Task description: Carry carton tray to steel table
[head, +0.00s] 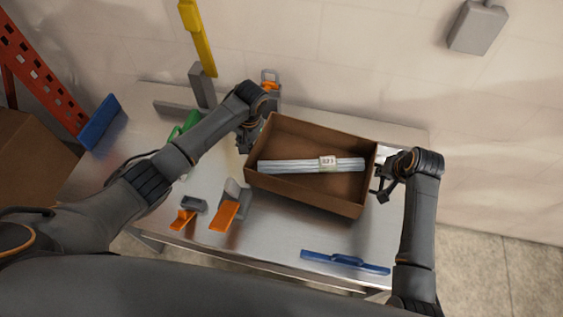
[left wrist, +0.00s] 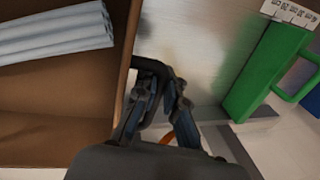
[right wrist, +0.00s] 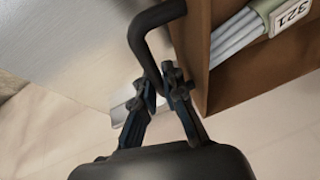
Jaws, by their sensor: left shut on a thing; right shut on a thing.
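The brown carton tray (head: 300,195) is over the middle of the steel table (head: 205,236); I cannot tell if its base touches the top. A bundle of pale tubes (head: 290,166) with a white "321" label lies inside. My left gripper (head: 243,142) is at the tray's left end; the left wrist view shows it shut on a dark handle (left wrist: 150,64) beside the tray wall. My right gripper (head: 381,188) is at the right end, and the right wrist view shows it shut on the other dark handle (right wrist: 141,40).
A blue handled tool (head: 345,262) lies near the front edge. The table's right end is mostly clear.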

